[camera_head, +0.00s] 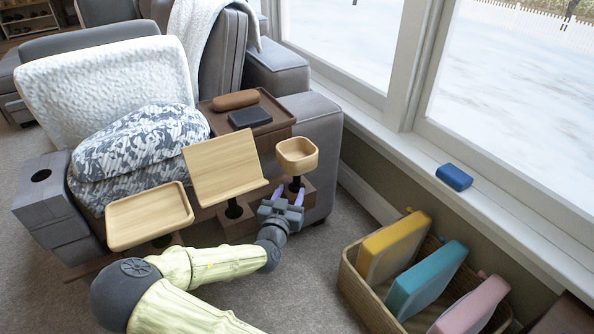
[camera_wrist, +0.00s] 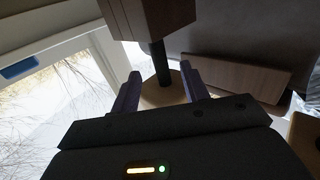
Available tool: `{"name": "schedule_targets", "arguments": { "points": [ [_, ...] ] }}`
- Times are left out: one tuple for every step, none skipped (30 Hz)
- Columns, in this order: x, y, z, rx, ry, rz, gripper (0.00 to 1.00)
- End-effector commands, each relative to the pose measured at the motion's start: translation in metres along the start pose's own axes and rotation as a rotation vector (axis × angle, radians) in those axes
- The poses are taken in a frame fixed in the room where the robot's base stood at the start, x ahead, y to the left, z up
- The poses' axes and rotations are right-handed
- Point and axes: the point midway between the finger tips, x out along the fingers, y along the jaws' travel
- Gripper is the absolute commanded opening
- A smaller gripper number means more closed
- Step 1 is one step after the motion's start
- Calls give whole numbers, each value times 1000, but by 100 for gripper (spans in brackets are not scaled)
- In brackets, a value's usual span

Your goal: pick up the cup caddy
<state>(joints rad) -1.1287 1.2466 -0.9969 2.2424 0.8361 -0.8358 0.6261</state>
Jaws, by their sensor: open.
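The cup caddy, a light wooden square cup (camera_head: 297,157) on a short black stem, stands on a brown block at the sofa arm's front corner. My gripper (camera_head: 289,194) is open just below the cup in the head view, its purple fingers pointing up toward the stem. In the wrist view, which looks inverted, the fingers (camera_wrist: 160,88) stand on either side of the black stem (camera_wrist: 157,62) and the round wooden piece (camera_wrist: 162,97). The brown block (camera_wrist: 150,16) is at the top. I cannot tell whether either finger touches the caddy.
A wooden tablet stand (camera_head: 222,165) and a shallow wooden tray (camera_head: 150,216) are close on the left. A brown tray (camera_head: 284,122) holds a dark wallet and a brown case. A wicker basket (camera_head: 347,284) with colourful folders stands at right. A blue object (camera_head: 454,177) lies on the sill.

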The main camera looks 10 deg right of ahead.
Motion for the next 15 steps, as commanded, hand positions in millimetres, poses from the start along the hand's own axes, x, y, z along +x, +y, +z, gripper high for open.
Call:
{"name": "schedule_targets", "arguments": {
  "points": [
    [9, 0, 4, 3, 2, 1, 45],
    [12, 0, 3, 3, 1, 0, 45],
    [17, 0, 2, 3, 2, 1, 45],
    [19, 0, 2, 3, 2, 1, 45],
    [21, 0, 1, 2, 1, 0, 45],
    [22, 0, 1, 1, 0, 0, 45],
    [22, 0, 0, 1, 0, 0, 45],
    [22, 0, 0, 1, 0, 0, 45],
    [22, 0, 0, 1, 0, 0, 45],
    [22, 0, 0, 1, 0, 0, 45],
    [22, 0, 0, 1, 0, 0, 45],
    [22, 0, 0, 1, 0, 0, 45],
    [22, 0, 0, 0, 0, 0, 45],
    [22, 0, 0, 1, 0, 0, 45],
    [22, 0, 0, 1, 0, 0, 45]
  ]
}}
